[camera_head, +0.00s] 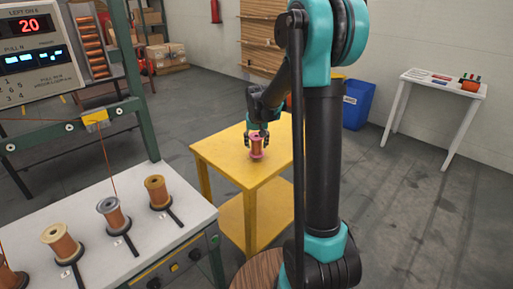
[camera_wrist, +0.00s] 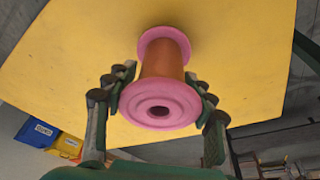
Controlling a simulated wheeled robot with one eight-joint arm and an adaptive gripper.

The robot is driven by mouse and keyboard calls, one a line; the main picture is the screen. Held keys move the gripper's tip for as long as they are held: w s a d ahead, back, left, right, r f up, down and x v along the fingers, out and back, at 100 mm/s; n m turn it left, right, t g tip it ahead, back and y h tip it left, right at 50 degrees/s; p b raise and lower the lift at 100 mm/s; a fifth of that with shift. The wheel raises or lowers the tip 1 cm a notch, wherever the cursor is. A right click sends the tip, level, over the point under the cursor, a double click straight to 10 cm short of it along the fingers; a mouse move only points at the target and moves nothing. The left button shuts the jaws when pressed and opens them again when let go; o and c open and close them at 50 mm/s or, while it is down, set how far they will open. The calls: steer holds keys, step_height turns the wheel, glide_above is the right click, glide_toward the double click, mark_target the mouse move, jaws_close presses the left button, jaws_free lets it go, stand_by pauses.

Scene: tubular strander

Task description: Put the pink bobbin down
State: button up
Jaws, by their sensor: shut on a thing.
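The pink bobbin (camera_head: 256,146) has pink flanges and a copper-brown winding. It is upright at the yellow table (camera_head: 215,150) in the head view, near the middle of the top; I cannot tell whether its base touches the surface. My gripper (camera_head: 257,140) is shut on it from above and behind. In the wrist view, the bobbin (camera_wrist: 163,75) lies between the two fingers of my gripper (camera_wrist: 160,95), with one flange facing the camera. The yellow table top (camera_wrist: 90,65) fills the background there.
A white bench (camera_head: 130,250) at the left holds several bobbins on dark holders, with a green machine frame (camera_head: 144,120) behind. A blue bin (camera_head: 357,104) stands beyond the yellow table. A small white table (camera_head: 440,84) is at the right. The visible yellow top around the bobbin is bare.

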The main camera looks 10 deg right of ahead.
mark_target(257, 138)
steer(key=shift+f, duration=0.95)
steer(key=shift+f, duration=0.1)
steer(key=o, duration=1.4)
steer(key=shift+c, duration=0.2)
steer(key=v, duration=1.1)
steer(key=shift+s+r, duration=0.2)
steer(key=shift+r, duration=0.3)
steer(key=s+d+f, duration=0.1)
steer(key=s+f, duration=0.3)
steer(key=s, duration=0.5)
steer(key=s+d+f, duration=0.2)
steer(key=s+f, duration=0.3)
steer(key=s, duration=0.4)
steer(key=s+d+f+n+t, duration=0.1)
steer(key=s+f, duration=0.4)
steer(key=s, duration=0.4)
steer(key=shift+s, duration=0.3)
